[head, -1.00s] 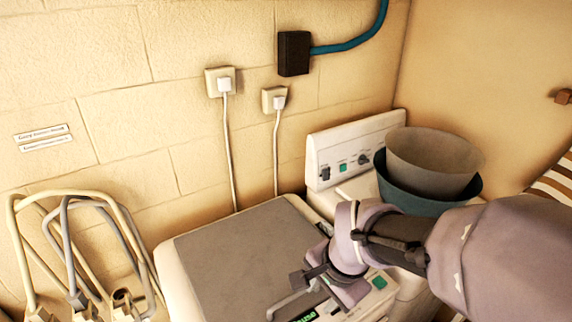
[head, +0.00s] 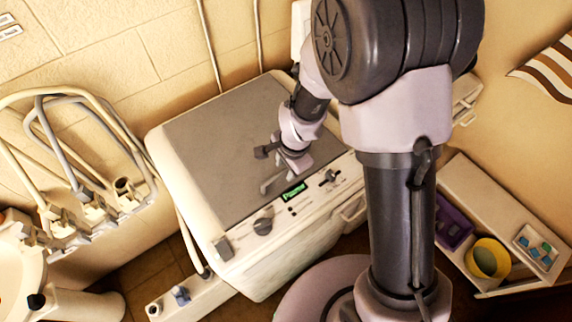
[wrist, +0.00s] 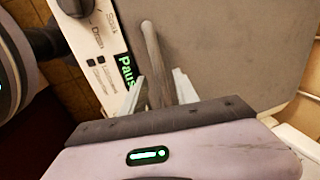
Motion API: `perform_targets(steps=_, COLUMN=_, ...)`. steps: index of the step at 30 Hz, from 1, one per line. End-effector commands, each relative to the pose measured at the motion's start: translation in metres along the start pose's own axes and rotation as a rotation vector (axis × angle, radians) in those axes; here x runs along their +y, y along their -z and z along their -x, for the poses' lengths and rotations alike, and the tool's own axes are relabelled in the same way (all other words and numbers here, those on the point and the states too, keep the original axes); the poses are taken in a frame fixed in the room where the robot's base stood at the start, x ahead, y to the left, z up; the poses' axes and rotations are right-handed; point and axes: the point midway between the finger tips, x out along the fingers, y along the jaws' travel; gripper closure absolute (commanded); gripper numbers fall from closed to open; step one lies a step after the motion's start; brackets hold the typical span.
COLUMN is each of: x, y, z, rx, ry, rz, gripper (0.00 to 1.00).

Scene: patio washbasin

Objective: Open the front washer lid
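The front washer (head: 262,262) is a white box with a grey lid (head: 205,135) on top, which lies shut. My gripper (head: 276,165) is above the front of the lid at this handle. In the wrist view the handle (wrist: 152,45) runs between the two pale fingers of my gripper (wrist: 158,92). The fingers are apart, with gaps visible beside the handle. Whether they touch the lid cannot be told.
Bent pipe racks (head: 85,165) stand left of the washer. A low shelf at right holds a yellow bowl (head: 487,258), a purple box (head: 452,222) and a white tray (head: 538,247). My arm hides the area behind the washer's right side.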

Motion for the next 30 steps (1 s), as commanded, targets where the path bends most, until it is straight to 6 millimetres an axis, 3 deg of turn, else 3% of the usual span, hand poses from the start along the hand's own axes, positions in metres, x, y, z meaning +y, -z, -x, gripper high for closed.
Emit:
perform_targets(steps=10, x=-0.0003, y=0.0002, z=-0.0058, rx=0.001, ry=0.001, rz=0.0, gripper=0.66)
perform_targets(steps=15, x=-0.0003, y=0.0002, z=-0.0057, rx=0.0, ry=0.001, rz=0.0, gripper=0.99)
perform_targets(steps=30, x=-0.0004, y=0.0002, z=-0.0055, rx=0.001, ry=0.001, rz=0.0, gripper=1.0)
